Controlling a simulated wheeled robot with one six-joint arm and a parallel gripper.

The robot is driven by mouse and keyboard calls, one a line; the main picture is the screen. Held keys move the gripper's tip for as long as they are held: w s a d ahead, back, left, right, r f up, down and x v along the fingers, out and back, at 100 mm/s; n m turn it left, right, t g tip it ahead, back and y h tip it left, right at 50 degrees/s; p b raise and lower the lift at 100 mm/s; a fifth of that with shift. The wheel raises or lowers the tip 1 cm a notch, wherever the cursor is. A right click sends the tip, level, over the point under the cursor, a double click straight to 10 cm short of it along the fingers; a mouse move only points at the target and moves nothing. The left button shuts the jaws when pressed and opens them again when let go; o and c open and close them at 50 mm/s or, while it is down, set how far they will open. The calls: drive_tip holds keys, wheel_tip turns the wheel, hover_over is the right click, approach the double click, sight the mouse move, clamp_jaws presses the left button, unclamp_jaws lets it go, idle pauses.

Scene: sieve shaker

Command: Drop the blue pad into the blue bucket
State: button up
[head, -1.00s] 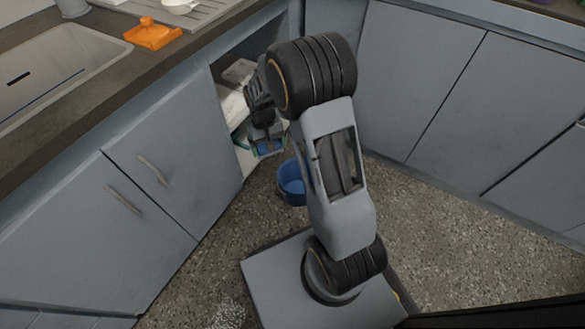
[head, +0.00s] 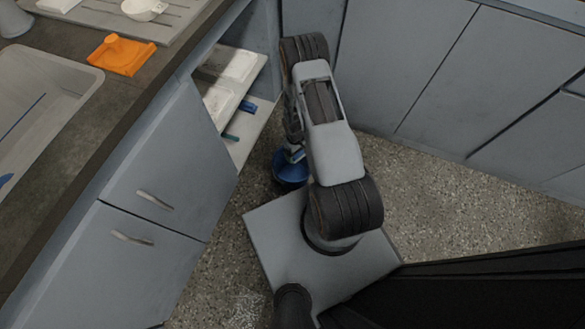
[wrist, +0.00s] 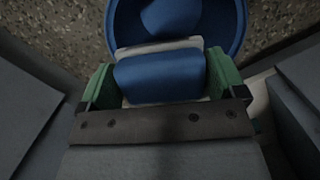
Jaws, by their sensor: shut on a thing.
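My gripper (wrist: 161,79) is shut on the blue pad (wrist: 158,70), which sits between its two green fingers in the wrist view. A pale layer shows along the pad's edges. The blue bucket (wrist: 238,28) lies beyond and below the pad in the wrist view, its round rim partly cut off by the frame. In the head view the bucket (head: 287,177) stands on the floor beside my base, with my gripper over it. My arm hides part of the bucket there. A blue patch shows inside the bucket; I cannot tell whether it is the bottom or another thing.
An open cupboard (head: 252,128) left of the bucket holds white packages (head: 236,68), a small blue item (head: 247,107) and a green item (head: 230,137). Grey cabinet fronts stand on both sides. Speckled floor (head: 420,185) is free to the right. An orange object (head: 121,55) lies on the counter.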

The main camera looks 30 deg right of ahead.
wheel_tip(320, 180, down, 6)
drive_tip(key=b, duration=0.4)
drive_tip(key=o, duration=0.6)
drive_tip(key=shift+c, duration=0.2)
drive_tip(key=r+p, duration=0.1)
drive_tip(key=r, duration=0.3)
drive_tip(key=w+r+p, duration=0.1)
drive_tip(key=r+p, duration=0.1)
drive_tip(key=r, duration=0.3)
drive_tip(key=w+r+p, duration=0.1)
drive_tip(key=r+p, duration=0.1)
drive_tip(key=r, duration=0.2)
drive_tip(key=shift+a+r, duration=0.25)
drive_tip(key=shift+r, duration=0.15)
